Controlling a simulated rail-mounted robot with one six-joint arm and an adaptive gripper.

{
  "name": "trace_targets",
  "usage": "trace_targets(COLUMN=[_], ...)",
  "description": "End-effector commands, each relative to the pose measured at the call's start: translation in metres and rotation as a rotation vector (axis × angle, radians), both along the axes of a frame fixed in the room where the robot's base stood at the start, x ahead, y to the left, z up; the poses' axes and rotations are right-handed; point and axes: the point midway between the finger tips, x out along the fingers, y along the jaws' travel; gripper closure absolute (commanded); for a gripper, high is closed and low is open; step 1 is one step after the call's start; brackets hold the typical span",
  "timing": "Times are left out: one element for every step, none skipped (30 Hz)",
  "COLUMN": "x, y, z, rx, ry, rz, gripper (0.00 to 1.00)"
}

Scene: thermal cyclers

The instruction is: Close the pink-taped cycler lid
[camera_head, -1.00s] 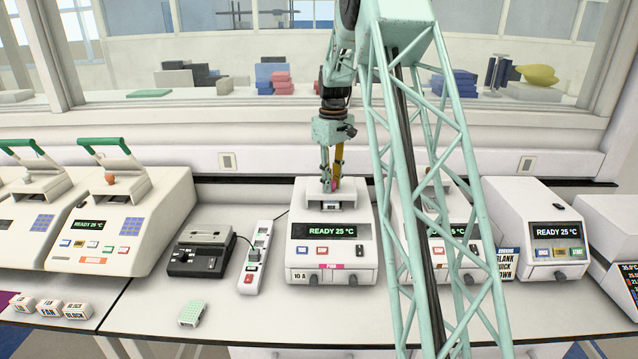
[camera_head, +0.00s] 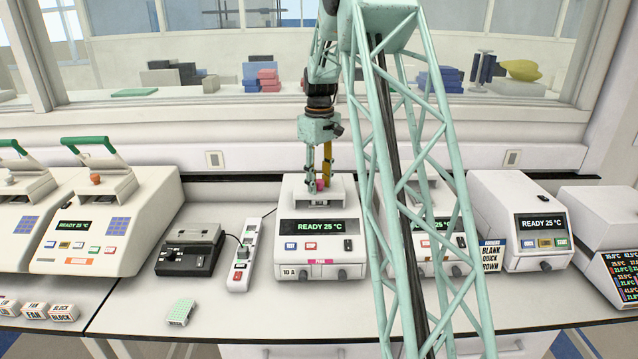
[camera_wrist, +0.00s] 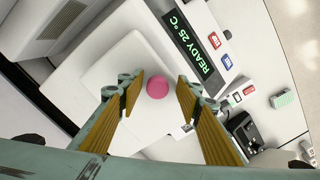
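The pink-taped cycler (camera_head: 320,228) stands in the middle of the bench. It has a small pink strip on its lower front, and its display reads READY 25 °C. Its pale lid (camera_head: 340,190) is on top with a round pink knob (camera_wrist: 157,87). The lid looks low over the body, but I cannot tell whether it is fully seated. My gripper (camera_head: 318,180) points down over the lid. In the wrist view its two yellow-padded fingers are open on either side of the knob, with a gap visible on both sides.
A similar cycler (camera_head: 436,226) stands close on the right, partly behind my arm. A power strip (camera_head: 243,255) and a dark device (camera_head: 189,250) lie to the left. Cyclers with green handles (camera_head: 90,143) stand farther left. A small green-topped rack (camera_head: 181,312) sits on the clear front bench.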

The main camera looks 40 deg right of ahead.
Motion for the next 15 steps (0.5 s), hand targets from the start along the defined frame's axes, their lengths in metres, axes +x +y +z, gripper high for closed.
trace_targets(x=[0.000, 0.000, 0.000, 0.000, 0.000, 0.000, 0.001, 0.001, 0.001, 0.001, 0.001, 0.001, 0.001, 0.001, 0.001], y=[0.000, 0.000, 0.000, 0.000, 0.000, 0.000, 0.000, 0.000, -0.001, -0.001, -0.001, -0.001, -0.001, -0.001, -0.001], z=[0.001, 0.001, 0.001, 0.001, 0.001, 0.002, 0.003, 0.004, 0.005, 0.007, 0.009, 0.012, 0.014, 0.017, 0.021], rx=[-0.001, -0.001, -0.001, -0.001, -0.001, -0.001, -0.001, -0.001, -0.001, -0.001, -0.001, -0.001, -0.002, -0.002, -0.003], ry=[-0.001, -0.001, -0.001, -0.001, -0.001, -0.001, -0.001, -0.001, -0.001, -0.001, -0.001, -0.002, -0.002, -0.003, -0.003], rz=[0.000, 0.000, 0.000, 0.000, 0.000, 0.000, 0.000, 0.000, 0.000, 0.000, 0.000, 0.000, 0.000, 0.000, 0.000], gripper=[0.68, 0.68, 0.68, 0.68, 0.68, 0.68, 0.68, 0.68, 0.68, 0.68, 0.68, 0.68, 0.68, 0.68, 0.68])
